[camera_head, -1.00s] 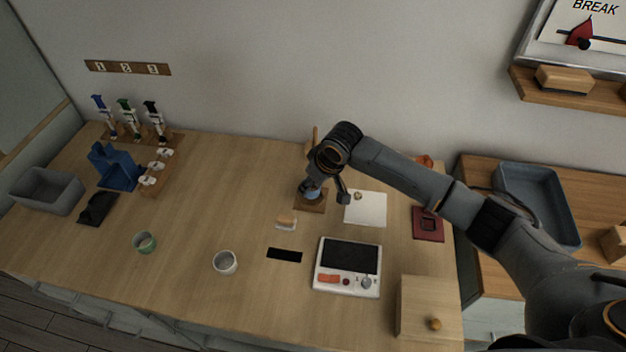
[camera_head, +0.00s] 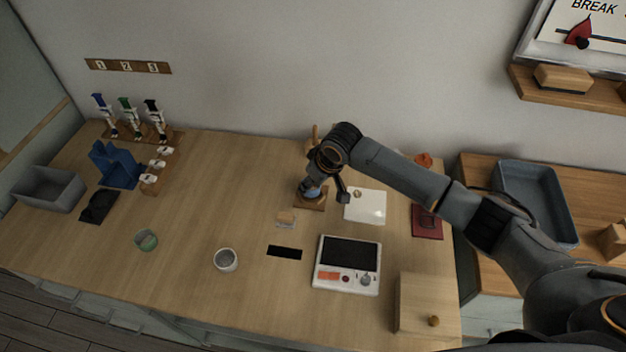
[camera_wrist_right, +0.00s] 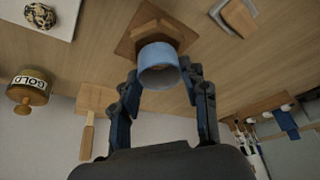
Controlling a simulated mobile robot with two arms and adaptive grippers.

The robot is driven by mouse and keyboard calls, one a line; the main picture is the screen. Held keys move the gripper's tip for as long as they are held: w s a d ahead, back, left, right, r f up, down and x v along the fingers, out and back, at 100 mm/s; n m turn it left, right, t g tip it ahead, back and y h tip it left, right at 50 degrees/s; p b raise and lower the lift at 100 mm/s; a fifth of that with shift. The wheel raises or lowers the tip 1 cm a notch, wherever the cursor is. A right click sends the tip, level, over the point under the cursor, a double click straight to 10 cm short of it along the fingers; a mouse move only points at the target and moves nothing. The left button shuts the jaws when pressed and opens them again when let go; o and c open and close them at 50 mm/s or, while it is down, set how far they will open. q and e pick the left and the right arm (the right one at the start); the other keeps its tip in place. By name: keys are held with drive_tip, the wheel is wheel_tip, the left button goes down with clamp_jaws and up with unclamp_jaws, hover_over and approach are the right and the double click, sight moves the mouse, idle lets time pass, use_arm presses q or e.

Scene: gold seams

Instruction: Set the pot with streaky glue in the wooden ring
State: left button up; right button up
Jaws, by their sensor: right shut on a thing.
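A blue pot (camera_head: 312,192) is between the fingers of my right gripper (camera_head: 322,188), at the wooden ring's stand (camera_head: 318,206). The right wrist view shows the blue pot (camera_wrist_right: 158,68) held by my right gripper (camera_wrist_right: 158,76), in front of the hexagonal wooden ring (camera_wrist_right: 153,24) on its square base. I cannot tell if the pot is seated in the ring. A green pot (camera_head: 146,240) and a pale grey pot (camera_head: 225,260) stand at the front left. The glue's look on the held pot is too small to read. My left gripper is out of view.
A white scale (camera_head: 347,265) and a wooden box (camera_head: 425,300) stand at the front right. A white sheet (camera_head: 372,207) lies right of the ring. A gold-labelled jar (camera_wrist_right: 30,87) and a wooden-handled brush (camera_wrist_right: 87,140) are near.

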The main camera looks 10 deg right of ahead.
drive_tip(key=shift+f, duration=0.5)
idle(0.7)
drive_tip(key=shift+f, duration=0.25)
drive_tip(key=shift+p, duration=0.55)
drive_tip(key=shift+f, duration=0.3)
idle(0.9)
drive_tip(key=o, duration=0.9)
drive_tip(key=shift+c, duration=0.2)
